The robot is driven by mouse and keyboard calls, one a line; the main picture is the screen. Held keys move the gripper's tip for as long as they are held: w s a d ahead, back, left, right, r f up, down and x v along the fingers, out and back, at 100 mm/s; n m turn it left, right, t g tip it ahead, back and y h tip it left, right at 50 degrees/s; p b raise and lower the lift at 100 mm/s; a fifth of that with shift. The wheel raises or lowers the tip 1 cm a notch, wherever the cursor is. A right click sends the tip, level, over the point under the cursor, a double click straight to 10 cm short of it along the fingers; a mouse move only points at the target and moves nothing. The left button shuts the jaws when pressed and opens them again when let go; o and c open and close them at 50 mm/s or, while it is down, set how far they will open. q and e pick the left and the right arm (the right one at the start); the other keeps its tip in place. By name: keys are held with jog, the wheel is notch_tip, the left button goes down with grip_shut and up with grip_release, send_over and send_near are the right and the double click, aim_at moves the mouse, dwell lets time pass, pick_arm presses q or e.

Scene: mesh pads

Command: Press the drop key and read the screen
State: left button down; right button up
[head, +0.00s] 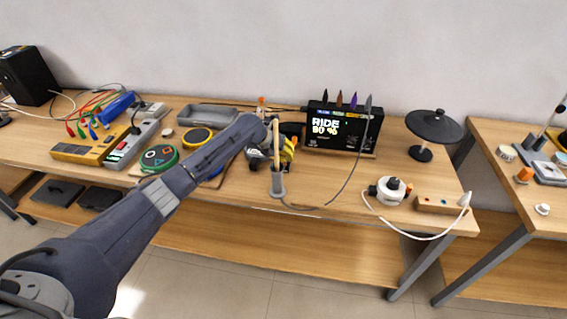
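The screen (340,130) is a black display at the back of the table. It shows "RIDE" and "90 %" in large letters, with smaller text too small to read. My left arm reaches in from the lower left, and its gripper (268,153) is over the middle of the table, left of the screen. Its fingers are small and overlap other items, so I cannot tell whether it is open or shut. A green-ringed pad (159,158) with coloured shapes and a yellow-ringed pad (196,138) lie left of the gripper. I cannot make out which control is the drop key. My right gripper is out of view.
A yellow-and-grey device (90,152) with coloured cables sits at left, near a grey tray (207,116). A black lamp-like object (434,127) and a white round device (391,190) stand at right. A cable loops over the front edge. Another table is at far right.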

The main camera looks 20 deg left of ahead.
aim_at(287, 162)
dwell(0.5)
pick_arm(q)
jog(key=shift+r, duration=0.75)
notch_tip(287, 162, up, 6)
dwell(0.6)
dwell(1.0)
